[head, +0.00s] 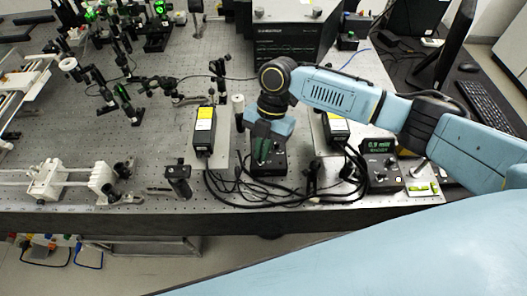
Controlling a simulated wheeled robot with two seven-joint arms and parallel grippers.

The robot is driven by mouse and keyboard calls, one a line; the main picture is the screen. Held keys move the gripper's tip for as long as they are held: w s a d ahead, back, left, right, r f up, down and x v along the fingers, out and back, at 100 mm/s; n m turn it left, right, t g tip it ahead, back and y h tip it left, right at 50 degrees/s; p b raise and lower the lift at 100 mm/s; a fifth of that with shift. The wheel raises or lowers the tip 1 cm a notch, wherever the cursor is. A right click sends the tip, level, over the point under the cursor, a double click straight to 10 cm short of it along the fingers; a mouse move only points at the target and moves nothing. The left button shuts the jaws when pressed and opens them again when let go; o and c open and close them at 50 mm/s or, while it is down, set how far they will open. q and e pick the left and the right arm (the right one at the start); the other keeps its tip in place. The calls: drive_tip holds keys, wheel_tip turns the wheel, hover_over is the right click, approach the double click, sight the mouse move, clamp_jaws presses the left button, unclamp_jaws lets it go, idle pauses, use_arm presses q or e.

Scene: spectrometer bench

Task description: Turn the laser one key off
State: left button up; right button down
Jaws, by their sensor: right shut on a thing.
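My right gripper (264,150) reaches down from the blue right arm onto a black laser control box (268,170) near the front of the bench. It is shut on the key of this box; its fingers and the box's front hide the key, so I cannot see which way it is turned. A black laser with a yellow label (204,130) stands to the left of this box. A second control box (381,173) stands to the right, with a lit green display reading about 0.9 mW. My left gripper is not in view.
A second yellow-labelled laser (337,127) sits partly behind my right arm. Optics mounts (110,80) crowd the back left. A large dark instrument (287,40) stands behind the arm.

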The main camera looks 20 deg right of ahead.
drive_tip(key=n, duration=0.2)
drive_tip(key=n+h+b, duration=0.1)
drive_tip(key=n, duration=0.1)
drive_tip(key=n+g+h+b, duration=0.1)
drive_tip(key=shift+w+a+n, duration=0.2)
drive_tip(key=shift+a+n, duration=0.05)
drive_tip(key=shift+n, duration=0.15)
idle(0.4)
drive_tip(key=c, duration=1.6)
unclamp_jaws()
drive_tip(key=shift+r, duration=0.1)
drive_tip(key=b+v, duration=0.1)
drive_tip(key=v, duration=1.2)
drive_tip(key=shift+r, duration=0.1)
